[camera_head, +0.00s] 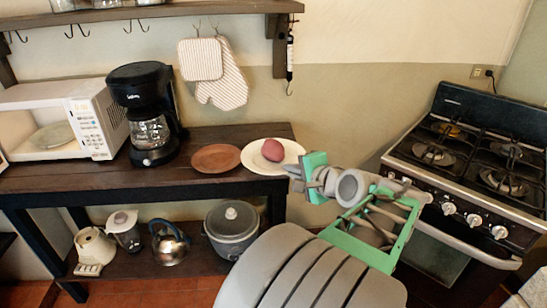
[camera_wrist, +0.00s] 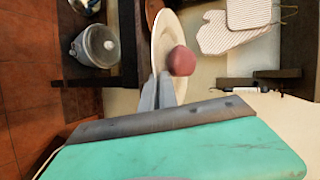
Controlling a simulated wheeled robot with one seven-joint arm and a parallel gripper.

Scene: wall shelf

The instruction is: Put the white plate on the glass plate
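The white plate (camera_head: 259,166) is at the right end of the dark wooden table, with a reddish round item (camera_head: 272,150) on it. The plate shows steeply tilted in the wrist view (camera_wrist: 158,43). My gripper (camera_head: 287,176) is at the plate's right rim. In the wrist view its fingers (camera_wrist: 157,92) are close together around the near rim; whether they press on it I cannot tell. A pale, glass-like round plate (camera_head: 52,137) lies inside the open microwave (camera_head: 98,113) at the left.
A brown plate (camera_head: 216,158) lies left of the white plate. A black coffee maker (camera_head: 148,115) stands between it and the microwave. Oven mitts (camera_head: 223,84) hang above. A stove (camera_head: 470,165) is at the right. A cooker (camera_head: 232,228) sits on the lower shelf.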

